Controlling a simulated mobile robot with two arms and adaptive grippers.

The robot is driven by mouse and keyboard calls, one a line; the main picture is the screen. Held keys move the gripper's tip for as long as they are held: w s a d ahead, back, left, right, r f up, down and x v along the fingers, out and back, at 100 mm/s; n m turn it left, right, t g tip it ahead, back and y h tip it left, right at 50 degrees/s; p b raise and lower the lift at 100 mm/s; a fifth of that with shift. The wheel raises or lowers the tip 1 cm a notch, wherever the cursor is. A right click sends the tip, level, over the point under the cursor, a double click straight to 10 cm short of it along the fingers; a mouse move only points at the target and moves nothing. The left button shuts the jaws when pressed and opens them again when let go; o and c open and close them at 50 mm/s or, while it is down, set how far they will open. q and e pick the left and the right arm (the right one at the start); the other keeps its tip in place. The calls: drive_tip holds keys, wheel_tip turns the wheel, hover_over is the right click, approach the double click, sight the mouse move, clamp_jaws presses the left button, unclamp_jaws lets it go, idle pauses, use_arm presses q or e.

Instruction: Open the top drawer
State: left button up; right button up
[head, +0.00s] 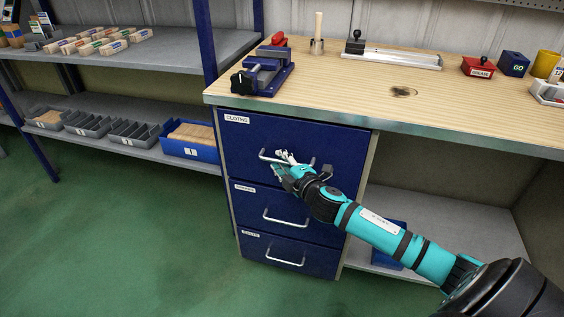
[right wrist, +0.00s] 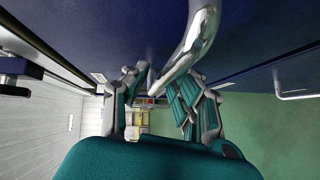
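The top drawer (head: 335,143) is dark blue, labelled "CLOTHS", and looks closed, its front in line with the drawers below. Its metal bar handle (head: 268,157) is partly hidden by my right gripper (head: 284,163), which reaches it from the lower right. In the right wrist view the handle (right wrist: 196,40) comes down from the top toward the gap between the spread fingers of my right gripper (right wrist: 158,88). The fingers look open; whether either touches the bar I cannot tell. My left gripper is in neither view.
Two lower drawers with handles (head: 285,217) (head: 287,259) sit below. The wooden worktop (head: 340,85) above carries a blue vise (head: 263,72) near its left corner. Shelves (head: 180,48) with bins stand at left. The green floor (head: 130,240) before the drawers is clear.

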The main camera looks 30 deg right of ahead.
clamp_jaws()
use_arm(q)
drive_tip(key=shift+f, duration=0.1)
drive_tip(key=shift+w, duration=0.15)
